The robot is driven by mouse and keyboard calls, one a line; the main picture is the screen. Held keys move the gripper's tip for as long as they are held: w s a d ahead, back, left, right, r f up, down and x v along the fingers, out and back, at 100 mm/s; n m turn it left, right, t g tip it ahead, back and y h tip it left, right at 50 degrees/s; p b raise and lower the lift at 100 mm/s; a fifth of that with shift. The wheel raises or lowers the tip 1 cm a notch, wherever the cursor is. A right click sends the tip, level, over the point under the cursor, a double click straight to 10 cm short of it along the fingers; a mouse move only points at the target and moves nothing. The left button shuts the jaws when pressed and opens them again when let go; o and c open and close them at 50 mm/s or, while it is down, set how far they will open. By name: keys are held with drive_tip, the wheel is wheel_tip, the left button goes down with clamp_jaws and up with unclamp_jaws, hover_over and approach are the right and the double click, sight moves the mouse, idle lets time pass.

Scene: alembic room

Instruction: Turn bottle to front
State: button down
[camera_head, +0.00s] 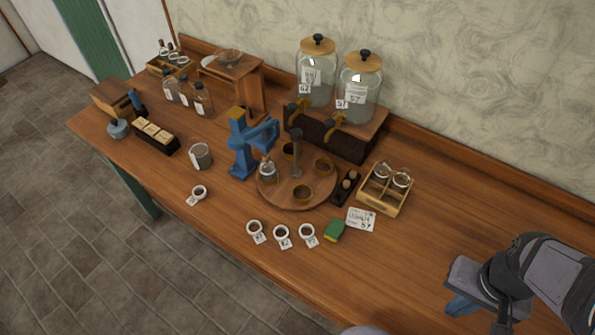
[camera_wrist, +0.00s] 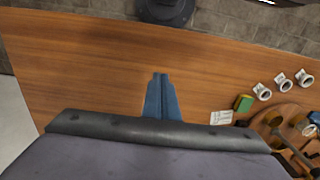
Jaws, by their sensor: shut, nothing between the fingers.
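A small clear bottle (camera_head: 267,171) with a pale label stands on the left part of a round wooden turntable (camera_head: 292,198), beside a blue stand. The turntable has a dark centre post and several round brown cups around it. In the wrist view part of the turntable (camera_wrist: 287,113) shows at the right edge; I cannot make out the bottle there. My gripper (camera_head: 459,307) is at the lower right in the head view, well away from the turntable. In the wrist view its blue fingers (camera_wrist: 160,78) are together, empty, above bare wood.
A blue stand (camera_head: 241,150) is close to the turntable's left. Two glass jars with taps (camera_head: 358,90) stand behind it. The right tabletop is clear.

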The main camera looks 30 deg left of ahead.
sight(296, 139)
idle(0.3)
